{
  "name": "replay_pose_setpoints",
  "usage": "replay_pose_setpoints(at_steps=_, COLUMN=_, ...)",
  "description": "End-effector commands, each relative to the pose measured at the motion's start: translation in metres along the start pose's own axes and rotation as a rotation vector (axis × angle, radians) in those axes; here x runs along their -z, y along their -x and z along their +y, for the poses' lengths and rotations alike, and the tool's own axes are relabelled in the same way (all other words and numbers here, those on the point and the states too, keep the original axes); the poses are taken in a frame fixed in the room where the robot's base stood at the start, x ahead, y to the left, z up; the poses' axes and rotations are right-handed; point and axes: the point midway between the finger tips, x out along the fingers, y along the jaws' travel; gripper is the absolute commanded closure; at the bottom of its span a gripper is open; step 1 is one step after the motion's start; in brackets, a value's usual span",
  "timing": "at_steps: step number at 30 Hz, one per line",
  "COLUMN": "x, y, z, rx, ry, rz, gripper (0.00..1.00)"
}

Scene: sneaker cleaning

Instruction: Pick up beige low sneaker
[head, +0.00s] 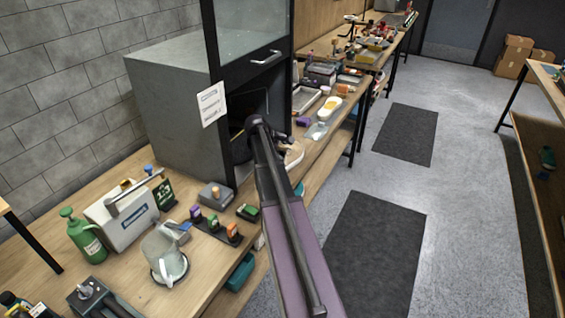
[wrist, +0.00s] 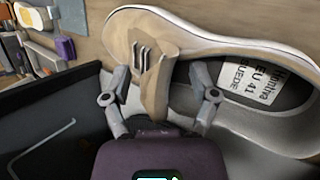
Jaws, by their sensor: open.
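The beige low sneaker (wrist: 215,25) fills much of the wrist view, with a pale sole edge and a grey lining. A white label (wrist: 262,80) inside it reads EU 41 and SUEDE. In the head view the sneaker (head: 293,153) shows on the bench, partly hidden behind my arm.
A dark open-fronted cabinet (head: 175,100) stands left of the sneaker. Its dark panel (wrist: 50,120) is close to my gripper's left. A glass jug (head: 165,258), green spray bottle (head: 84,240) and small bottles crowd the near bench.

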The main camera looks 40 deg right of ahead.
Motion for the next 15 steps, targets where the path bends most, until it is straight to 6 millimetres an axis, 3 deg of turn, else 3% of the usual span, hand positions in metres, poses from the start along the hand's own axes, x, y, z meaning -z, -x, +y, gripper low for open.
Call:
replay_pose_setpoints(at_steps=2, x=0.0001, y=0.0001, z=-0.0001, rx=0.0, ry=0.0, rz=0.0, gripper=0.24)
replay_pose_setpoints(at_steps=3, x=0.0005, y=0.0003, z=-0.0003, rx=0.0, ry=0.001, rz=0.0, gripper=0.3)
replay_pose_setpoints(at_steps=10, x=0.0009, y=0.0007, z=-0.0007, rx=0.0, ry=0.001, rz=0.001, gripper=0.99)
replay_pose_setpoints(at_steps=15, x=0.0006, y=0.0008, z=-0.0009, rx=0.0, ry=0.001, rz=0.0, gripper=1.0)
